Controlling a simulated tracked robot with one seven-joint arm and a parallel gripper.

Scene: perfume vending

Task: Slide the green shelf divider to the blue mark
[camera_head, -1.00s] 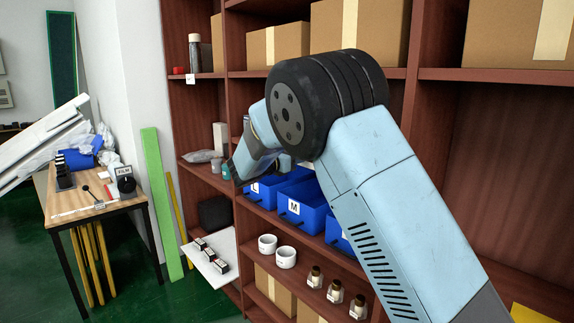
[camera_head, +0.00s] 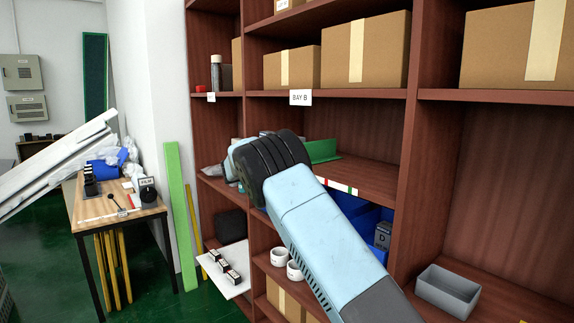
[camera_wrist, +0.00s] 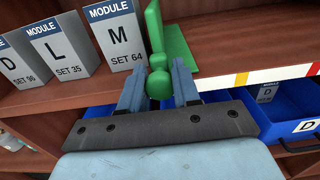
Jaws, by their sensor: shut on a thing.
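The green shelf divider (camera_head: 323,151) stands on the middle shelf in the head view, partly behind my arm. In the wrist view the divider (camera_wrist: 180,50) is an upright green plate with a rounded green grip at its front. My gripper (camera_wrist: 160,90) is shut on that grip, one finger on each side. In the head view my arm hides the gripper. A white strip (camera_wrist: 273,74) runs along the shelf's front edge to the right of the divider, with a yellow mark (camera_wrist: 241,79) and a red one (camera_wrist: 313,69). I cannot make out a blue mark.
Grey module boxes marked M (camera_wrist: 118,36), L (camera_wrist: 62,48) and D (camera_wrist: 22,60) stand left of the divider. The shelf right of it looks bare. Blue bins (camera_wrist: 287,106) sit below. A brown upright (camera_head: 404,150) bounds the bay at right.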

